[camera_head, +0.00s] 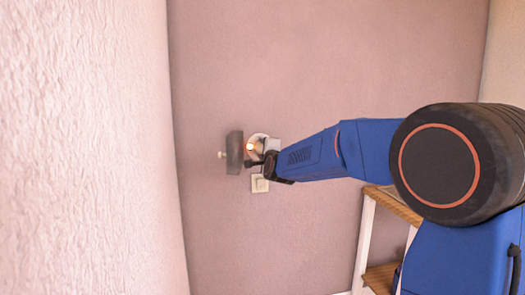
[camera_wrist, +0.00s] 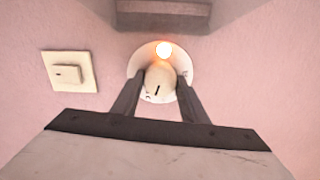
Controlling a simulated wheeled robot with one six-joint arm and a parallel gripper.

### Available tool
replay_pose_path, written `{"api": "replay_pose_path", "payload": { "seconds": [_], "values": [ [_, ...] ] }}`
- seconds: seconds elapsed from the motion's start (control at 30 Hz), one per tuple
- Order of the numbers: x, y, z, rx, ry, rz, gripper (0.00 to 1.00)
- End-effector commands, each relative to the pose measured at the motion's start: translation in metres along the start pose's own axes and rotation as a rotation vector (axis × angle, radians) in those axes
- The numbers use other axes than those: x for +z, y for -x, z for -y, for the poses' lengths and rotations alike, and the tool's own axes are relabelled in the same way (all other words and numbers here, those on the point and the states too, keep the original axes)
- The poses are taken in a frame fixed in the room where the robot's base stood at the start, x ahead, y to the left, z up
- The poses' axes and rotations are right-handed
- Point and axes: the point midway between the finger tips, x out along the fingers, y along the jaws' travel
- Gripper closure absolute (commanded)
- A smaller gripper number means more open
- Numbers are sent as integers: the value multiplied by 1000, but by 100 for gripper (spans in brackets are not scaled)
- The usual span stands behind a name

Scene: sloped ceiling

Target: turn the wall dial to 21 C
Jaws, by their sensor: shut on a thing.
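The wall dial is a round white plate with a cream knob (camera_wrist: 159,80) in the middle of the wrist view. A black pointer mark shows on the knob, and small marks on the plate are too small to read. An orange-white light glows at the plate's top edge. My gripper (camera_wrist: 158,92) has its two dark fingers on either side of the knob and is shut on it. In the head view, my gripper (camera_head: 268,160) reaches the wall at the dial (camera_head: 258,142), which it partly covers.
A square cream switch (camera_wrist: 71,72) is left of the dial in the wrist view; in the head view it sits just below the dial (camera_head: 260,184). A grey box-like fixture (camera_head: 235,152) juts out close beside the dial. A wooden-topped white piece of furniture (camera_head: 392,204) stands under my arm.

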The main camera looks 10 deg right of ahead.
Motion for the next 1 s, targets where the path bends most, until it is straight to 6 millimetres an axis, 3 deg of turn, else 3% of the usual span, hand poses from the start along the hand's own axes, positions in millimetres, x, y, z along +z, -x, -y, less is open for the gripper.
{"api": "replay_pose_path", "payload": {
  "seconds": [0.4,0.97,1.0],
  "values": [
    [-1,0,-2,3,-196,-1,83],
    [-1,0,-3,4,-227,-1,83],
    [-1,0,-3,4,-226,-1,55]
  ]
}}
